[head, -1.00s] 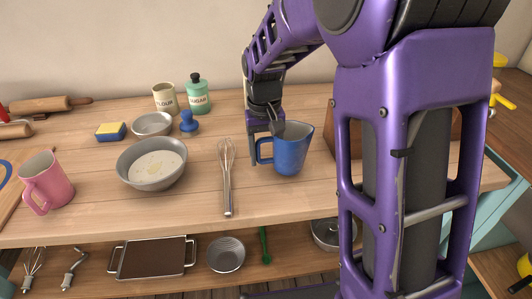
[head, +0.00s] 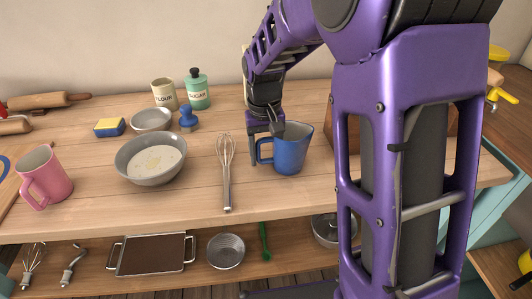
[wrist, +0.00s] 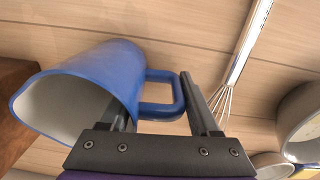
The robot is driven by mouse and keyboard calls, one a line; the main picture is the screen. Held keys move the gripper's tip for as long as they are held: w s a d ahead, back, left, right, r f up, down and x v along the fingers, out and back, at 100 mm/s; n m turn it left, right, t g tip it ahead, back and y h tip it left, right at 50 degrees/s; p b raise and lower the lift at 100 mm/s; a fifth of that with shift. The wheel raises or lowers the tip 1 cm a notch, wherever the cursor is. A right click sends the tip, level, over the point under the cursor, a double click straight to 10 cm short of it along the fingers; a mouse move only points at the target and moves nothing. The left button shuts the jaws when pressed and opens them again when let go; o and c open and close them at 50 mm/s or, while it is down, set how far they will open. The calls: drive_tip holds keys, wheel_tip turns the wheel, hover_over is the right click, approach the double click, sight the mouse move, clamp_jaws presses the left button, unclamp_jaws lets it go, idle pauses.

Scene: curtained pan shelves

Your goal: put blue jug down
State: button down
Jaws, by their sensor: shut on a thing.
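The blue jug (head: 290,152) is upright at the counter, its handle to the left; its base looks to be on or very close to the wooden top, and I cannot tell which. My gripper (head: 266,150) is at the jug's handle side. In the wrist view the blue jug (wrist: 95,90) shows its pale inside at the left, and my gripper (wrist: 165,112) has its fingers on either side of the handle, shut on it. The underside of the jug is hidden.
A whisk (head: 226,170) lies just left of the jug. A grey bowl of batter (head: 150,158), a pink jug (head: 45,178) and canisters (head: 198,90) stand further left. A wooden block (wrist: 14,105) is close on the jug's other side. The front counter strip (head: 270,200) is clear.

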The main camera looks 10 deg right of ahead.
drive_tip(key=shift+f, duration=0.15)
drive_tip(key=shift+c, duration=0.2)
unclamp_jaws()
wheel_tip(320, 180, up, 18)
drive_tip(key=p, duration=0.3)
drive_tip(key=shift+a+f, duration=0.2)
drive_tip(key=shift+f, duration=0.05)
clamp_jaws()
idle(0.4)
idle(1.0)
